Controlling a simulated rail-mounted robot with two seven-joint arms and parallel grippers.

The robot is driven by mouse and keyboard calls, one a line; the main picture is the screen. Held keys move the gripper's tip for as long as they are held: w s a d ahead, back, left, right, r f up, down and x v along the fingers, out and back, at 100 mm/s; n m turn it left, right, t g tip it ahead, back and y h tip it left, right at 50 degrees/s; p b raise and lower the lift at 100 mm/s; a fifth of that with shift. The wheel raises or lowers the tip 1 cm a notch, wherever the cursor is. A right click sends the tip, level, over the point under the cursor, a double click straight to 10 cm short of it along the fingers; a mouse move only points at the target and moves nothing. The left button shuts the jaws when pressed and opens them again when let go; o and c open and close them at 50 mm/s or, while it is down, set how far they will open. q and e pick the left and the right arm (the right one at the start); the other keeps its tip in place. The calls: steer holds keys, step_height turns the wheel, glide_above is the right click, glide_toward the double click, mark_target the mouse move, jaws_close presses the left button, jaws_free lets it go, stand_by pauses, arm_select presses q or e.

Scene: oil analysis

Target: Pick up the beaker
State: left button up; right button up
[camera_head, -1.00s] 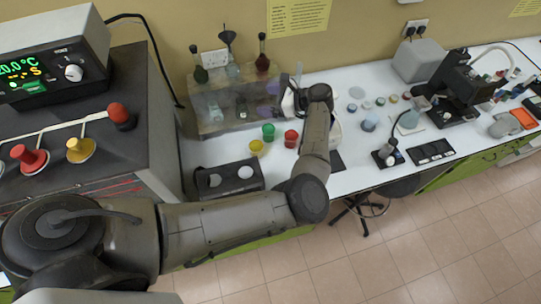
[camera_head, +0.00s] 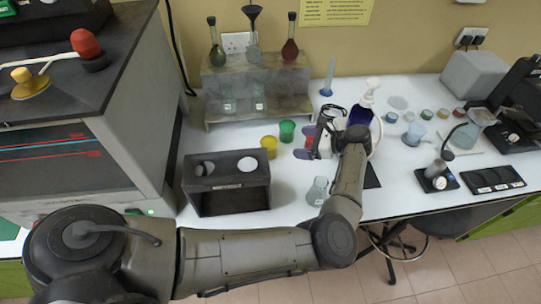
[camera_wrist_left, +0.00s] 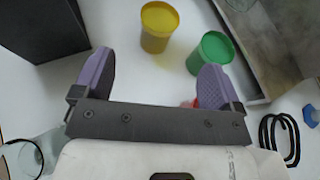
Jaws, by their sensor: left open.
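My left gripper (camera_head: 304,143) is open and empty above the white bench, its purple fingers pointing left. They also show apart in the left wrist view (camera_wrist_left: 155,75), with a yellow cup (camera_wrist_left: 159,22) and a green cup (camera_wrist_left: 214,50) beyond them. A clear conical flask (camera_head: 317,191) stands on the bench in front of the gripper, beside my arm. A bluish, beaker-like vessel (camera_head: 413,134) stands farther right. Clear glass vessels (camera_head: 229,103) sit under the shelf. I cannot tell which vessel is the beaker. My right gripper is out of view.
A black open box (camera_head: 228,197) stands at the bench's front left. A red cup (camera_head: 310,141) is partly hidden by the gripper. A grey oven-like cabinet (camera_head: 150,95) bounds the left.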

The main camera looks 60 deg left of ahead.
arm_select(q)
steer(key=p, duration=0.1)
glide_toward(262, 142)
steer(key=shift+x, duration=0.95)
steer(key=shift+p+x, duration=0.7)
steer(key=shift+x, duration=2.3)
steer(key=shift+f, duration=0.1)
steer(key=shift+c, duration=0.2)
steer(key=c, duration=1)
